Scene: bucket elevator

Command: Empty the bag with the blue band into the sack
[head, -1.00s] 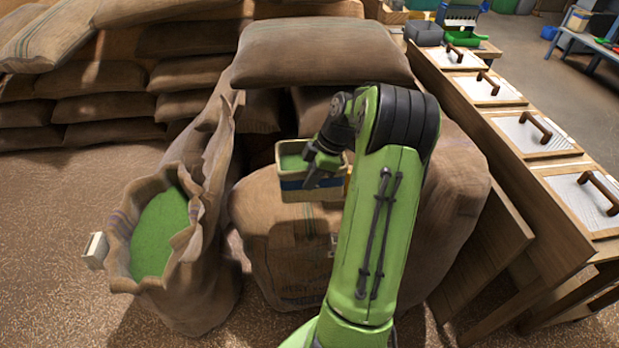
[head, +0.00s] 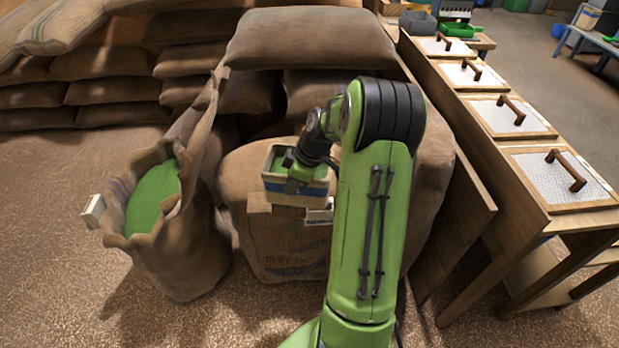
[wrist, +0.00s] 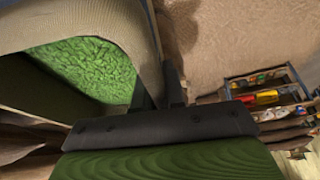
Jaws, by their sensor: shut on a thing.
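The bag with the blue band (head: 312,192) is a small, stiff, tan open-topped bag with green contents. My gripper (head: 297,184) is shut on its rim and holds it upright in front of the large stuffed sacks. In the wrist view the bag (wrist: 45,35) fills the upper left, with green grains inside, and the dark fingers of my gripper (wrist: 160,88) are at its wall. The open sack (head: 185,250) stands to the left on the floor, its mouth rolled back and green material (head: 154,195) showing inside. The bag is apart from the sack, to its right.
A large filled sack (head: 310,32) lies on top of other sacks behind the bag. Stacked sacks (head: 100,65) line the back left. A wooden bench with several handled lids (head: 505,115) runs along the right. Floor at the front left (head: 60,270) is clear.

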